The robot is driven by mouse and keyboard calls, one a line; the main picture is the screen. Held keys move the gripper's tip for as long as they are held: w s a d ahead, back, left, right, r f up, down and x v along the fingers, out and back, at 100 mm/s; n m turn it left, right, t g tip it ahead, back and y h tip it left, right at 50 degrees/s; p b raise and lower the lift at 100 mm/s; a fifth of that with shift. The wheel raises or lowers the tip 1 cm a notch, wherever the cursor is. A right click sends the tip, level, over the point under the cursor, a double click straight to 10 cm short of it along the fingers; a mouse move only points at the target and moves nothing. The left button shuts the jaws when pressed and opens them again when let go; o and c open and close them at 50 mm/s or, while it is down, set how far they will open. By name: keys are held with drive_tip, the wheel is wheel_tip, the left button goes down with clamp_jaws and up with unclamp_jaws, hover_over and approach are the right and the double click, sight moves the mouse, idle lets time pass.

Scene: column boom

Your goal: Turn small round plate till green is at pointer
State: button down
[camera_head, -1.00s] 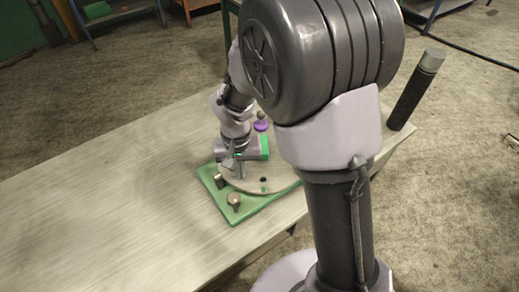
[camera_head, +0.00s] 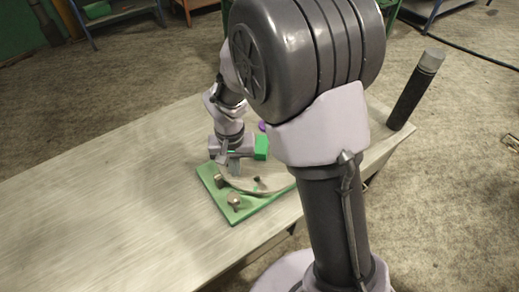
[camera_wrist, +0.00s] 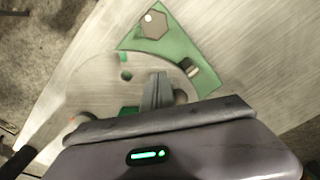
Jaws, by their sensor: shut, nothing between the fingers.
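The small round plate (camera_head: 236,182) is a pale disc on a green base (camera_head: 225,209); it also shows in the wrist view (camera_wrist: 92,78). A small green mark (camera_wrist: 123,58) lies at its rim, beside a dark peg (camera_wrist: 126,75). Two brass-coloured parts stand on the base: a hexagonal knob (camera_wrist: 153,25) and a short post (camera_wrist: 188,66) by the disc's rim. I cannot tell for sure which is the pointer; the green mark is apart from both. My gripper (camera_wrist: 160,80) is shut and empty, low over the disc. My arm hides the disc's far part.
The base sits on a long pale table (camera_head: 110,195) with clear room to the left. A dark upright cylinder (camera_head: 414,92) stands at the table's right end. A green block (camera_head: 262,147) shows beside my gripper. A purple knob (camera_head: 262,126) is partly hidden.

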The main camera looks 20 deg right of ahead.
drive_tip(key=shift+w+a, duration=0.1)
drive_tip(key=shift+w, duration=0.05)
drive_tip(key=shift+w+a, duration=0.4)
drive_tip(key=shift+w, duration=0.2)
drive_tip(key=shift+w+a+p, duration=0.3)
drive_tip(key=shift+w, duration=0.55)
drive_tip(key=shift+a, duration=0.1)
drive_tip(key=shift+w+a, duration=0.2)
drive_tip(key=shift+w, duration=0.65)
drive_tip(key=shift+p, duration=0.3)
